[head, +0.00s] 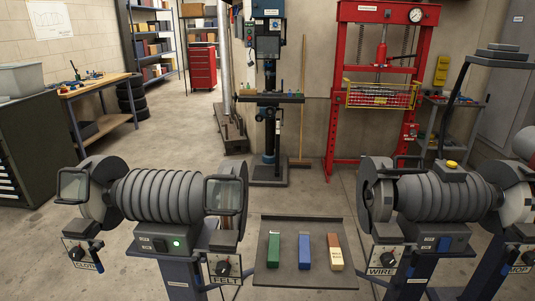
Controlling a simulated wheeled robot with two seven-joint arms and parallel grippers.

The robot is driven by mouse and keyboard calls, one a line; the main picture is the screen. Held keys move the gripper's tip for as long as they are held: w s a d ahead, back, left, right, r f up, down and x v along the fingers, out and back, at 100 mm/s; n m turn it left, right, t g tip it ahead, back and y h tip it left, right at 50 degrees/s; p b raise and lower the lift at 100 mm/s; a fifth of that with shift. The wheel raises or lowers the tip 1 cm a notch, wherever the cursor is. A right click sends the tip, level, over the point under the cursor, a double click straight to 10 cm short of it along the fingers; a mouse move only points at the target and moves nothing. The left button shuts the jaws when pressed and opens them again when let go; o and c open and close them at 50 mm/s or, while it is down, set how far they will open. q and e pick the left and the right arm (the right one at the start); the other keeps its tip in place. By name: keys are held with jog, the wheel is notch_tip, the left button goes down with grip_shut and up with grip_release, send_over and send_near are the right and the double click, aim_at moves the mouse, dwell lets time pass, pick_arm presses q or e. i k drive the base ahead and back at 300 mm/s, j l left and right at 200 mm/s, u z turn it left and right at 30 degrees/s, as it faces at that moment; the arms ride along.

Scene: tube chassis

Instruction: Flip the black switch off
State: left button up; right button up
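Two bench grinders stand in front of me. The left grinder (165,196) has a dark control box with a lit green switch (177,244) on it. Which part is the black switch I cannot tell for sure. Neither of my grippers shows.
A drill press (268,120) and a red press frame (336,100) stand behind. Open floor lies behind the left grinder.

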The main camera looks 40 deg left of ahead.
aim_at(159, 245)
jog(key=u, duration=1.9)
